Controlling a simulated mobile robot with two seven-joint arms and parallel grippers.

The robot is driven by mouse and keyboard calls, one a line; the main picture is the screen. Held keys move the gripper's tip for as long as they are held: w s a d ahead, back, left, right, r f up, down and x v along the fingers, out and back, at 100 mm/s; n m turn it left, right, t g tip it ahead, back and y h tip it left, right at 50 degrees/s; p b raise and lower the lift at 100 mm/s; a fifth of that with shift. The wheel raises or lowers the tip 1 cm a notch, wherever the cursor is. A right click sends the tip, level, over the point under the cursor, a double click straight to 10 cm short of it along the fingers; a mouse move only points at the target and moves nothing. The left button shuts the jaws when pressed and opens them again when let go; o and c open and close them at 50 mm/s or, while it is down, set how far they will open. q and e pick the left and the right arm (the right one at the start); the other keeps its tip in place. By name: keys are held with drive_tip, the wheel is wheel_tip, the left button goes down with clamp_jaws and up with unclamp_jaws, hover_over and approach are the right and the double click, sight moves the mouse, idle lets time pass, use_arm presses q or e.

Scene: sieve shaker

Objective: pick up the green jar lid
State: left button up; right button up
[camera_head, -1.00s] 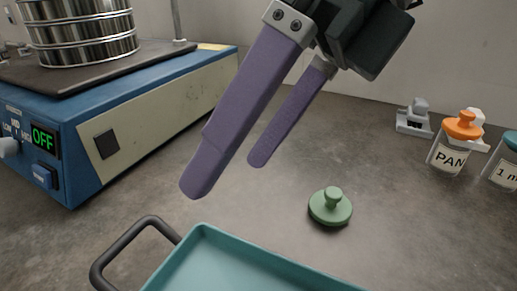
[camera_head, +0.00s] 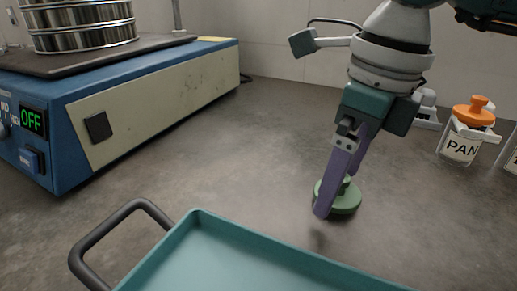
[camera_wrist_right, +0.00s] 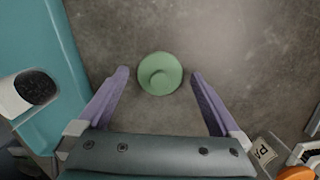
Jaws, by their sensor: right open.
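The green jar lid (camera_head: 345,203) lies on the grey bench with its knob up, just beyond the teal tray. My right gripper (camera_head: 336,196) points down at it, with its purple fingers open. The near finger covers the left part of the lid in the head view, and the far finger is mostly hidden. In the right wrist view the lid (camera_wrist_right: 160,74) sits centred between the two spread fingertips of the gripper (camera_wrist_right: 160,76), with a gap on each side. I cannot tell the exact height of the fingertips above the bench. My left gripper is not in view.
The teal tray (camera_head: 197,222) with a dark handle (camera_head: 110,232) lies in front. The blue sieve shaker (camera_head: 75,150), showing OFF, stands at the left. A jar labelled PAN with an orange lid (camera_head: 474,112) stands at the right. The bench between shaker and lid is clear.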

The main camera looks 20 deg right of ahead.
drive_tip(key=shift+f, duration=0.25)
drive_tip(key=c, duration=1.3)
